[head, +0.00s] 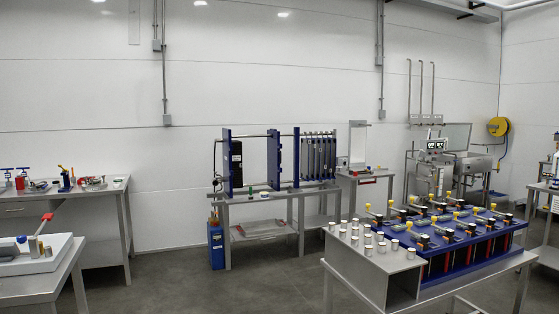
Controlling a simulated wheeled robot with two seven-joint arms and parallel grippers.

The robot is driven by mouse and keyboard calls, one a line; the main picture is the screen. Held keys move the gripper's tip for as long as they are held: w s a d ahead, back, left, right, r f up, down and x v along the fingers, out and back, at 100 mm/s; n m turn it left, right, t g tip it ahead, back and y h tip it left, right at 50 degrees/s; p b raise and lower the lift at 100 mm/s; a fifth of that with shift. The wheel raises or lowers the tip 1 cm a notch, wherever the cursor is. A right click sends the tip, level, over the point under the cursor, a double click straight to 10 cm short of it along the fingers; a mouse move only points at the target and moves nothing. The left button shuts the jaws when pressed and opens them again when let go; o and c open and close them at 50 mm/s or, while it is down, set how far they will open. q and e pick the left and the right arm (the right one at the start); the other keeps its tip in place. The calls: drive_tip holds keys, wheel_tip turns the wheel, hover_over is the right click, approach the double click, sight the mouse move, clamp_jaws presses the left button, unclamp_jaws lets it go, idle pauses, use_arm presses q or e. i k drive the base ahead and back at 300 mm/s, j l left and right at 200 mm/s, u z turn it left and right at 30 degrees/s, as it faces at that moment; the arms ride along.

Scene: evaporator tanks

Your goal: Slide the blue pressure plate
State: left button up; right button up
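One blue plate (273,160) stands apart in the middle, with open gaps on both sides. Another blue plate (227,163) is at the left end. A third blue plate (297,158) stands against a pack of thin grey plates (318,158) on the right. I cannot tell for certain which one is the pressure plate. Neither of my grippers shows.
A grey table (360,262) with white cylinders and a blue valve unit (440,250) stands at the front right. Workbenches (110,187) with tools line the left. A blue canister (216,246) stands by the press table. Grey floor (180,275) is clear in front of the press.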

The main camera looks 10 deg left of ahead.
sight(274, 155)
drive_tip(key=i+j+u, duration=0.35)
drive_tip(key=i, duration=0.45)
drive_tip(key=i+u, duration=0.35)
drive_tip(key=i, duration=0.45)
drive_tip(key=i+l+u, duration=0.15)
drive_tip(key=i+u, duration=0.25)
drive_tip(key=i, duration=0.4)
drive_tip(key=i+z, duration=0.15)
drive_tip(key=i, duration=0.35)
drive_tip(key=i+z, duration=0.1)
drive_tip(key=i, duration=0.45)
drive_tip(key=i+j+z, duration=0.15)
drive_tip(key=i, duration=0.35)
drive_tip(key=i+j+z, duration=0.1)
drive_tip(key=i, duration=0.45)
drive_tip(key=i+j+z, duration=0.15)
drive_tip(key=i, duration=0.35)
drive_tip(key=i+l+z, duration=0.2)
drive_tip(key=i+z, duration=0.15)
drive_tip(key=i, duration=0.25)
drive_tip(key=i+z, duration=0.4)
drive_tip(key=i, duration=0.2)
drive_tip(key=i+j+z, duration=0.15)
drive_tip(key=i+z, duration=0.2)
drive_tip(key=i, duration=0.3)
drive_tip(key=i+l, duration=0.25)
drive_tip(key=i, duration=0.15)
drive_tip(key=i+l+z, duration=0.1)
drive_tip(key=i, duration=0.3)
drive_tip(key=l, duration=0.1)
